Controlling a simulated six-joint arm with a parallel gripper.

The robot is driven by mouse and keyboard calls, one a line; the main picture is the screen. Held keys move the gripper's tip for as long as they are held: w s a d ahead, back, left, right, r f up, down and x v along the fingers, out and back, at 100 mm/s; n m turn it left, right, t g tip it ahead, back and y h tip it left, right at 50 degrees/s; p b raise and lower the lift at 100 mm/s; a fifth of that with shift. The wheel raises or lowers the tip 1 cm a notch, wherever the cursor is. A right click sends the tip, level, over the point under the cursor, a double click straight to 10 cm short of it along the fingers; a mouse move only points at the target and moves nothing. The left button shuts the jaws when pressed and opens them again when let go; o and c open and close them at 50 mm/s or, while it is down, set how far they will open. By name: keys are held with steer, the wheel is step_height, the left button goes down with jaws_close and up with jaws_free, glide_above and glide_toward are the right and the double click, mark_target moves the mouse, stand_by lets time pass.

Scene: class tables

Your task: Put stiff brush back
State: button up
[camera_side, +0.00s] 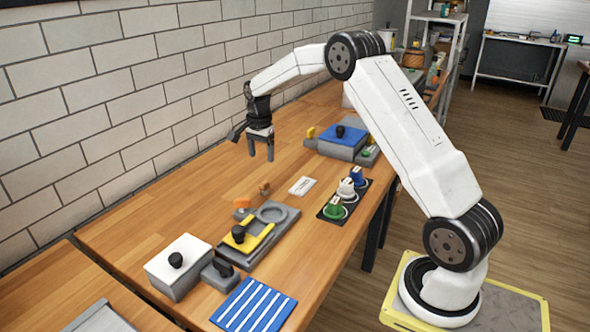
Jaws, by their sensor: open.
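My gripper (261,157) points down over the wooden table near the tiled wall. Its two fingers are apart with nothing between them. I cannot tell for sure which thing is the stiff brush. A small brown piece (264,188) stands on the table in front of my gripper, with a small orange block (242,203) near it. A grey block with a dark handle (221,271) sits between the white-topped box and the grey tray. The grey tray (285,223) has a round recess and holds a yellow plate with a black knob (239,234).
A white-topped box (178,266) and a blue striped mat (254,306) are at the near end. A black tray (326,215) holds green, white and blue items by the right edge. A blue-topped box (343,140) stands farther back. Clear wood lies left of my gripper.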

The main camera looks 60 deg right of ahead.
steer(key=s+a+f+n+t, duration=0.1)
steer(key=s+a+n+t, duration=0.1)
steer(key=s+a+n, duration=1.5)
steer(key=s+a, duration=0.4)
steer(key=s, duration=0.2)
steer(key=shift+s+f+n+t, duration=0.3)
steer(key=shift+s+f+n, duration=0.05)
steer(key=shift+n, duration=0.05)
